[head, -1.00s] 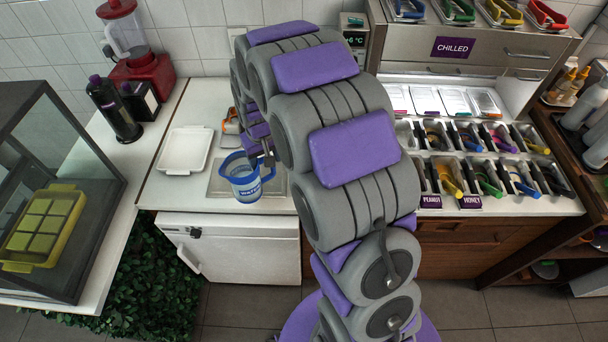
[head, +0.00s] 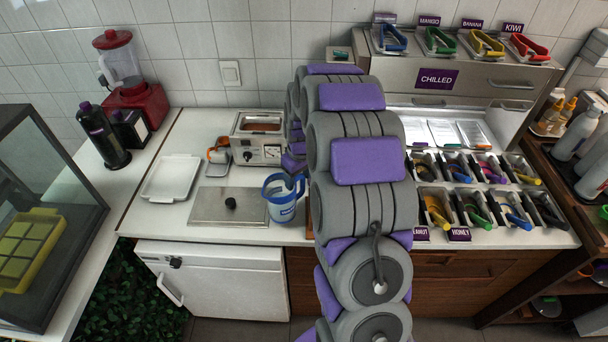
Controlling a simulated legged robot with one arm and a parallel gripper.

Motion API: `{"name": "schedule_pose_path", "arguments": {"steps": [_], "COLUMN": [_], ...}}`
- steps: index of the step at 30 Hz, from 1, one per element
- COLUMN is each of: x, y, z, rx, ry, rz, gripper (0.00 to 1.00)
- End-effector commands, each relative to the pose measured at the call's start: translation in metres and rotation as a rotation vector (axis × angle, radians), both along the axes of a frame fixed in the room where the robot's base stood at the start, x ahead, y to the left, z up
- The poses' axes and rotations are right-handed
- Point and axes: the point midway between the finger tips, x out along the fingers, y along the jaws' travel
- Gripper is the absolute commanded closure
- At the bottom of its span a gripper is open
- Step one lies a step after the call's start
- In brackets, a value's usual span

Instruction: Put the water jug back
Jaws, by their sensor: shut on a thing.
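The water jug (head: 282,203) is a clear jug with a blue rim, blue handle and a blue label. It is upright in the head view, just right of the metal lid with a black knob (head: 228,206), near the counter's front edge. My gripper (head: 298,177) is at the jug's handle on its right side, shut on it. The fingers are small and partly hidden by my arm. I cannot tell whether the jug's base touches the counter.
A warmer box with a dial (head: 258,140) stands behind the jug. A white tray (head: 172,180) and a small orange-handled item (head: 218,158) lie to the left. Topping bins (head: 478,195) fill the right counter. My arm hides the middle.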

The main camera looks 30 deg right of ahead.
Motion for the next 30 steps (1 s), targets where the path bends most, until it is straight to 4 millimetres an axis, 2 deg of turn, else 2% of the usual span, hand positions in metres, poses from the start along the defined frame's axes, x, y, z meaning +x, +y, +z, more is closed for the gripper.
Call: {"name": "schedule_pose_path", "arguments": {"steps": [4,9,16,20,27,30], "x": [0.017,0.030,0.037,0.037,0.038,0.038], "y": [-0.018,-0.030,-0.045,-0.048,-0.047,-0.045], "z": [-0.002,-0.003,-0.004,-0.012,-0.039,-0.040], "rx": [-0.005,-0.010,-0.005,-0.002,-0.003,-0.005], "ry": [-0.005,-0.004,-0.002,0.000,0.001,-0.001], "rz": [-0.002,0.001,0.000,0.000,0.001,0.001], "gripper": [1.00,1.00,1.00,1.00,1.00,1.00]}}
